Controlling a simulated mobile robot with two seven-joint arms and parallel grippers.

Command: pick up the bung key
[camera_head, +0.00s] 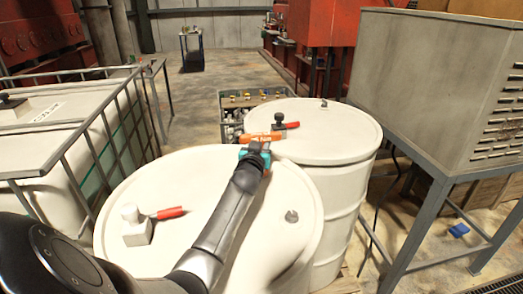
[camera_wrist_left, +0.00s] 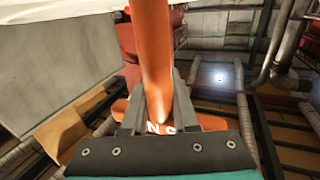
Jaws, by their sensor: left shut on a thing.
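The orange bung key (camera_head: 261,137), with pale lettering, is in my left gripper (camera_head: 256,149), near the facing edges of the two white drums in the head view. In the left wrist view the orange key (camera_wrist_left: 152,50) runs up between the two grey fingers of my left gripper (camera_wrist_left: 157,105), which are shut on it. The head view does not show clearly whether the key touches a drum top. My right gripper is in neither view.
The near drum (camera_head: 135,192) carries a white tap with red handle (camera_head: 168,213). The far drum (camera_head: 340,132) carries a black tap with red handle (camera_head: 290,125). A caged tank (camera_head: 70,110) stands left, a grey cabinet (camera_head: 430,75) right. Open floor (camera_head: 195,90) lies beyond.

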